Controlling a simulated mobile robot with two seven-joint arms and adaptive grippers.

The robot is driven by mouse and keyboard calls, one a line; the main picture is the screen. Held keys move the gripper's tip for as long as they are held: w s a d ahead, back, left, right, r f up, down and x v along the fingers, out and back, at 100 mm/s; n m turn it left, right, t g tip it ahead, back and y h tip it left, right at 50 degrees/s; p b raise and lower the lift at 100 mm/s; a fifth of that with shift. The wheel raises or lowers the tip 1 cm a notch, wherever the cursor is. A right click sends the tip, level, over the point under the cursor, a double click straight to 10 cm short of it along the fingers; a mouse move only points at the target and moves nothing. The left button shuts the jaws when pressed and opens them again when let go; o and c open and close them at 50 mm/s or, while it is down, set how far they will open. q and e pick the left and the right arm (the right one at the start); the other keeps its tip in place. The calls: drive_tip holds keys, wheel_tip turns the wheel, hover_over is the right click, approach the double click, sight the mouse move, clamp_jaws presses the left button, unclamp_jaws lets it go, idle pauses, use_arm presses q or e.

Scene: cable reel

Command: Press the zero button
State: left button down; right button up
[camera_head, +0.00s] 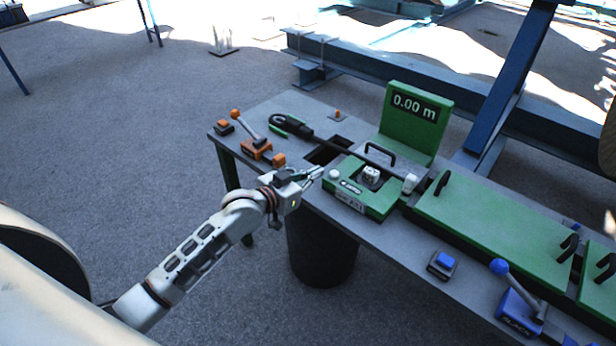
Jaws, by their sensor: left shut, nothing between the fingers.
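The green measuring unit (377,203) sits on the grey workbench (296,107), with a green display (414,107) behind it reading 0.00 m. A round white button (334,174) is on the unit's left end; I cannot read a zero label on it. My left gripper (319,172) is shut and empty, its fingertips just left of this button. I cannot tell whether they touch it. My right gripper is not in view.
A black cable (350,150) runs across the bench past a dark square opening. An orange lever (249,134) stands at the left, a blue lever (516,292) at the front right. Green covers (490,220) lie to the right. A black bin (322,252) stands below.

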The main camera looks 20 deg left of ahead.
use_arm(q)
drive_tip(key=shift+v, duration=1.5)
drive_tip(key=s+d+f+g+y, duration=0.1)
drive_tip(key=s+f+g, duration=0.1)
drive_tip(key=s+f, duration=0.9)
drive_tip(key=s+f+g+y, duration=0.2)
drive_tip(key=s+f, duration=0.9)
drive_tip(key=s, duration=0.6)
drive_tip(key=shift+s+d+f, duration=0.2)
drive_tip(key=shift+s+d, duration=0.05)
drive_tip(key=shift+d, duration=0.15)
